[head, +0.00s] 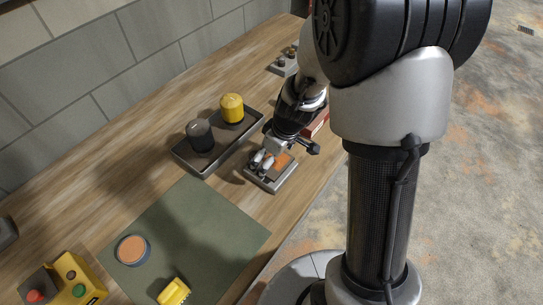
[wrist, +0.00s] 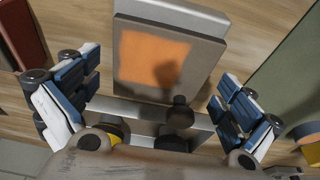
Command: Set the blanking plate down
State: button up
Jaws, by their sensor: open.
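The blanking plate appears to be the grey piece with an orange square on its face. It shows in the head view (head: 281,160) and in the wrist view (wrist: 125,87), lying on a lighter grey block (head: 270,186). My gripper (wrist: 158,105) is open, with its blue-padded fingers spread wide on either side, apart from the plate's sides. In the head view, my gripper (head: 262,162) is low over the block and covers part of the plate. A dark knob (wrist: 181,114) shows between the fingers; I cannot tell what it belongs to.
A dark tray (head: 182,156) holding a black canister (head: 200,135) and a yellow canister (head: 232,108) stands beside the block. A green mat (head: 190,235) bears an orange-topped disc (head: 132,250) and a yellow item (head: 174,292). A red object (head: 318,125) lies behind my gripper.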

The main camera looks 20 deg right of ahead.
aim_at(280, 166)
jog(key=shift+r, duration=0.15)
jog(key=shift+r+p, duration=0.35)
jog(key=shift+p, duration=0.1)
jog(key=s+r+m+p, duration=0.1)
jog(key=s+r, duration=0.2)
jog(key=r, duration=0.4)
jog(key=s+r+m+t+p, duration=0.1)
jog(key=s+r, duration=0.2)
jog(key=r, duration=0.3)
jog(key=s+r+p, duration=0.1)
jog(key=s+r, duration=0.2)
jog(key=r, duration=0.4)
jog(key=s+r+m+t+h, duration=0.1)
jog(key=s+r+m, duration=0.3)
jog(key=s, duration=0.8)
jog(key=shift+s+r+m+h, duration=0.15)
jog(key=shift+r+m+h, duration=0.25)
jog(key=shift+m, duration=0.2)
jog(key=shift+f, duration=0.1)
jog(key=shift+f+b, duration=0.6)
jog(key=shift+f, duration=0.05)
